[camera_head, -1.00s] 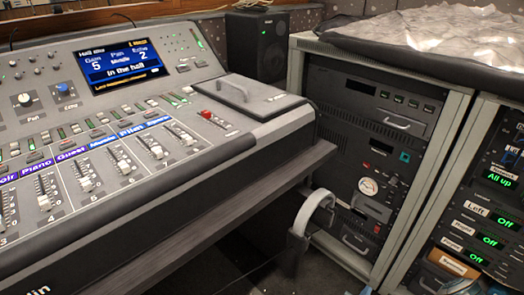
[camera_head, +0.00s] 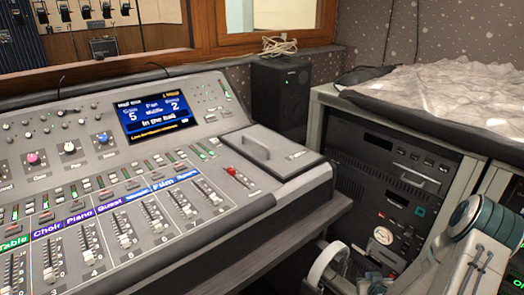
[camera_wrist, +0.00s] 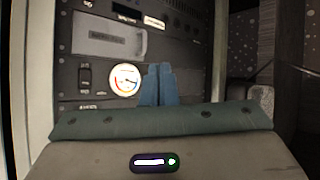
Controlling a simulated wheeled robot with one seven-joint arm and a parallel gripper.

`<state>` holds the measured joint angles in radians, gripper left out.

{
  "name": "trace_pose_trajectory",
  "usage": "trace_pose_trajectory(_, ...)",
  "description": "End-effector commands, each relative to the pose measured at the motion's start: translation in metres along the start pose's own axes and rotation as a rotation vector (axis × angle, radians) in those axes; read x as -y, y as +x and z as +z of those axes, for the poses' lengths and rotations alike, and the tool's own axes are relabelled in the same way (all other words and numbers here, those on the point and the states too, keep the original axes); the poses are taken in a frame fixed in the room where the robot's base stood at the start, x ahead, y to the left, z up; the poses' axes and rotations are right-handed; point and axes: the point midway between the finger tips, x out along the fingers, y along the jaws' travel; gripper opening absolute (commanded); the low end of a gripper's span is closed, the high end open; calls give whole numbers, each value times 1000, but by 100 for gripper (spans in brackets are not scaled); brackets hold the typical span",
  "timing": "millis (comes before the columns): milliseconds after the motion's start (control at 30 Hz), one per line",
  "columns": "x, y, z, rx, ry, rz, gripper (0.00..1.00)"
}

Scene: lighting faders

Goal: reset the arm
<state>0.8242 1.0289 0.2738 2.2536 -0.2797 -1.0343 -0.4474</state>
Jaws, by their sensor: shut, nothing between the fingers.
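My gripper (camera_wrist: 158,85) shows in the wrist view as two blue fingers pressed together, pointing up and empty. It faces the dark equipment rack (camera_wrist: 185,72), beside a round lit dial (camera_wrist: 126,78). I cannot tell how far it is from the rack. In the head view, a pale and teal section of my arm (camera_head: 482,240) fills the lower right corner, in front of the rack. The fingertips are not clear there.
The mixing console (camera_head: 110,245) with its faders and lit screen (camera_head: 158,115) fills the left. A black speaker (camera_head: 280,97) stands behind it. A crumpled pale cover (camera_head: 450,88) lies on the rack top (camera_head: 340,104).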

Motion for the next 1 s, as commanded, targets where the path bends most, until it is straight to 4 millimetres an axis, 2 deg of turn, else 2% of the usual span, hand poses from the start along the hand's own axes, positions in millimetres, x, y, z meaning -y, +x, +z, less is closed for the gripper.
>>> trace_pose_trajectory(33,3,-11,-27,21,-26,-18,0)
trace_pose_trajectory(100,8,-23,-51,63,-52,-40,0)
trace_pose_trajectory(367,27,-75,-126,208,-116,-89,0)
trace_pose_trajectory(567,42,-125,-179,304,-143,-101,0)
trace_pose_trajectory(700,56,-172,-218,372,-151,-102,0)
trace_pose_trajectory(867,70,-231,-255,448,-144,-102,0)
trace_pose_trajectory(1000,84,-287,-282,509,-130,-105,0)
